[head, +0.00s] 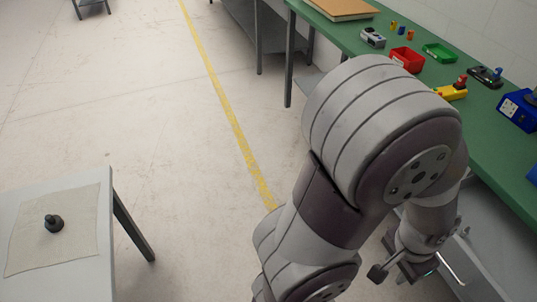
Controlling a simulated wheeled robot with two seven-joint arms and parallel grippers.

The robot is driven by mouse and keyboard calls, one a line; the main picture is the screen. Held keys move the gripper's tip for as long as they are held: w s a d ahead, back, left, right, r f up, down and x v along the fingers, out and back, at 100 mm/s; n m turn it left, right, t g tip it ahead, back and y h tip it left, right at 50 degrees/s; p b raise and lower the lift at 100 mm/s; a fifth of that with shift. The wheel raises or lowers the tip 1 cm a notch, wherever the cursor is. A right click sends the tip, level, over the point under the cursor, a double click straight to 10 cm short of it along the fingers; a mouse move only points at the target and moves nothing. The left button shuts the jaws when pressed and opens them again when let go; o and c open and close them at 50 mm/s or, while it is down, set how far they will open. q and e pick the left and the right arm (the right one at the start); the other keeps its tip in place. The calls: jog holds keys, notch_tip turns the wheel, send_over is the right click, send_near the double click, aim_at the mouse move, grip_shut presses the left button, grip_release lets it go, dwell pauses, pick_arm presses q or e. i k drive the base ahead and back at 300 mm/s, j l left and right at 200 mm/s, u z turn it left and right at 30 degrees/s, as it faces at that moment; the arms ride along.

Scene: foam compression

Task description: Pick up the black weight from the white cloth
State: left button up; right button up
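The black weight (54,223) stands upright on the white cloth (80,255), which lies flat on a light table (32,186) at the lower left. A small knob shows on top of the weight. My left gripper (408,275) hangs at the lower right, below my bent arm and beside the green bench, far to the right of the weight. Its fingers appear spread apart, with nothing seen between them. My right gripper is not in view.
A green bench (465,95) along the right holds a red bin (407,60), a green tray (439,53), a yellow device (451,92) and a blue box (519,110). Open floor with a yellow line (222,95) lies between the bench and the light table.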

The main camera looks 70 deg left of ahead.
aim_at(54, 224)
jog(key=u, duration=4.1)
jog(key=i+l+u, duration=0.15)
jog(key=i+l, duration=0.2)
jog(key=i+l+u, duration=0.15)
jog(key=i+l, duration=0.3)
jog(key=i+l+u, duration=0.15)
jog(key=i+l, duration=0.3)
jog(key=i+l+u, duration=0.15)
jog(key=i+l, duration=0.25)
jog(key=l, duration=0.15)
jog(key=i+l+u, duration=0.15)
jog(key=i+l, duration=0.2)
jog(key=l, duration=0.2)
